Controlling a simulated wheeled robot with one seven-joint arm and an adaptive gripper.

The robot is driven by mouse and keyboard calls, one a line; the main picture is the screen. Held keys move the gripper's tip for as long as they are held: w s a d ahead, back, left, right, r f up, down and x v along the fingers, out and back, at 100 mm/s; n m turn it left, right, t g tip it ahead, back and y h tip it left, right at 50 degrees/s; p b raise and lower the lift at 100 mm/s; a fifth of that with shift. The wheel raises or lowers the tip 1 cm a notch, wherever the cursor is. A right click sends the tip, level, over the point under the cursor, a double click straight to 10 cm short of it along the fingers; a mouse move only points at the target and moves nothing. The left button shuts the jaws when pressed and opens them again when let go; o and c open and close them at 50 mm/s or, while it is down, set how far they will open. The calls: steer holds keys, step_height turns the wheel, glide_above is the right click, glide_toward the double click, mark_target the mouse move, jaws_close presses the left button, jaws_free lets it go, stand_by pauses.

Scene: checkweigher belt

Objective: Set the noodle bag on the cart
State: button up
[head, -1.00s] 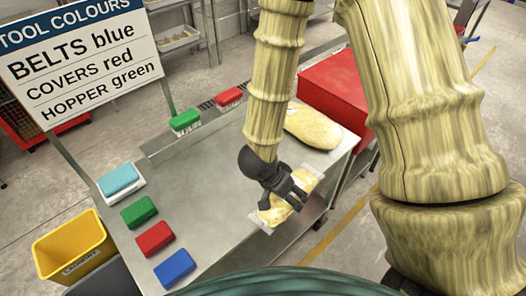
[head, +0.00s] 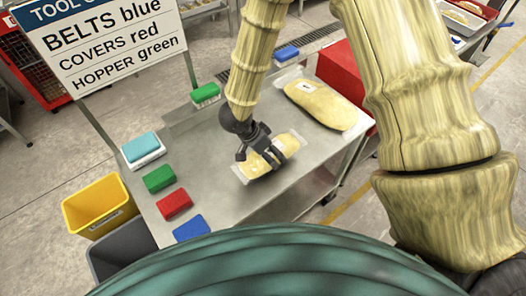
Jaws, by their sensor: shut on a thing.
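The noodle bag (head: 256,168) is a yellow pack with clear, pale ends. It shows in the head view over the right part of a steel worktop (head: 226,200). My gripper (head: 268,156) is shut on the bag across its middle, with dark fingers hiding part of it. I cannot tell whether the bag touches the steel or hangs just above it. I cannot tell for sure which surface is the cart.
A larger yellow bag (head: 322,106) lies behind. Green (head: 159,179), red (head: 174,204) and blue (head: 191,228) blocks line the left edge by a teal-topped one (head: 141,147). A yellow bin (head: 97,206) stands left. A sign (head: 105,40) rises behind. The worktop's middle is clear.

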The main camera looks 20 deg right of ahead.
steer(key=shift+w+a, duration=0.5)
steer(key=shift+w, duration=0.4)
steer(key=shift+w+a+f+p, duration=0.1)
steer(key=shift+w+f+p, duration=0.1)
steer(key=shift+p, duration=0.2)
steer(key=shift+f+p, duration=0.6)
steer(key=shift+f, duration=1.05)
steer(key=shift+f, duration=0.1)
steer(key=o, duration=1.4)
steer(key=b+v, duration=0.2)
steer(key=v, duration=1)
